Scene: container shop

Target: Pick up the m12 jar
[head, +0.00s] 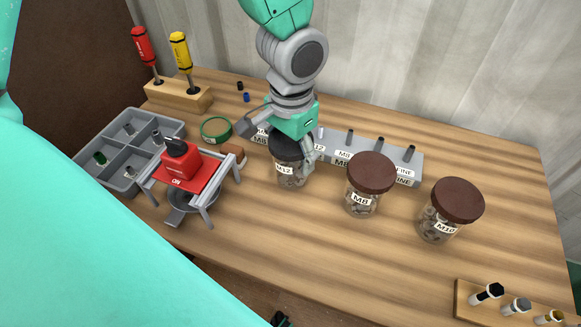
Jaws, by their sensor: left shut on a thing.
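The m12 jar (291,176) is a clear jar with a dark lid and a white "M12" label, standing among the things in the middle of the table. My left gripper (290,150) is above it, with its fingers around the lid area, and is shut on the jar. The gripper and its finger cover part of the lid. Whether the jar's base touches the table is hard to tell. My right gripper is not in view.
The M8 jar (361,203) and the M10 jar (436,226), brown-lidded, stand to the right. A grey labelled rack (400,165) is close behind. A red press-like device (180,168) and grey compartment tray (95,150) are left. The front middle table is clear.

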